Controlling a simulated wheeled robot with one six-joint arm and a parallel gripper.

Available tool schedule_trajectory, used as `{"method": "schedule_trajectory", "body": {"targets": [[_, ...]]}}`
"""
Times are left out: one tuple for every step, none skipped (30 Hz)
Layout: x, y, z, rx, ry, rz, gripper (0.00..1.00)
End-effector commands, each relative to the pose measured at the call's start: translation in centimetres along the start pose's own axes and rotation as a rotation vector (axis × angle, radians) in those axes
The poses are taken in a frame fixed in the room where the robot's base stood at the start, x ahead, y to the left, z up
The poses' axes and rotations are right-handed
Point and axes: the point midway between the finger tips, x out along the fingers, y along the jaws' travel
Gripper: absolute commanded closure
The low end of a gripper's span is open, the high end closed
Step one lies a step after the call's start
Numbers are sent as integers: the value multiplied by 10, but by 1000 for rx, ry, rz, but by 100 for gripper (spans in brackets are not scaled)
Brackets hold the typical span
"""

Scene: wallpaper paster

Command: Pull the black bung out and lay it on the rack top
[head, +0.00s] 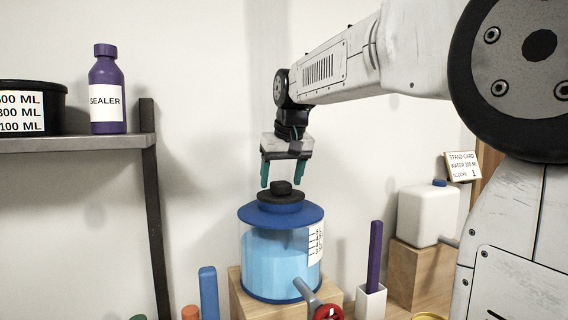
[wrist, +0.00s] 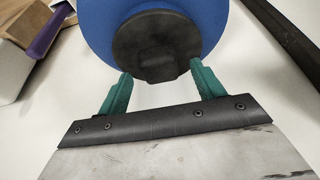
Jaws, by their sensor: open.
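The black bung (head: 281,193) sits in the blue lid (head: 254,214) of a clear tank (head: 280,262) of light blue liquid. It has a wide round flange and a small raised grip on top. My gripper (head: 282,184) is above the bung, pointing down, with its two green fingers apart and nothing between them. In the wrist view the fingers (wrist: 160,78) reach toward the near edge of the bung (wrist: 150,40), on either side of its raised grip. I cannot tell whether they touch it. The rack top (head: 75,143) is a grey shelf at the left.
A black tub (head: 30,92) and a purple sealer bottle (head: 107,92) stand on the rack top. The rack has a dark upright post (head: 153,200). A white jug (head: 427,213) stands on a wooden block at the right. A tap with a red knob (head: 328,312) juts from the tank front.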

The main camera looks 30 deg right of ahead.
Motion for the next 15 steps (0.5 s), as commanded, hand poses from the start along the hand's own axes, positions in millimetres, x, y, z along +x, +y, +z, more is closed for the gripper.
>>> {"method": "schedule_trajectory", "body": {"targets": [[4,0,0,0,0,0,33],[5,0,0,0,0,0,33],[6,0,0,0,0,0,33],[7,0,0,0,0,0,33],[7,0,0,0,0,0,33],[8,0,0,0,0,0,33],[8,0,0,0,0,0,33],[8,0,0,0,0,0,33],[7,0,0,0,1,0,33],[7,0,0,0,1,0,33],[7,0,0,0,0,0,33],[7,0,0,0,1,0,41],[7,0,0,0,0,0,49],[7,0,0,0,1,0,58],[7,0,0,0,1,0,69]]}}
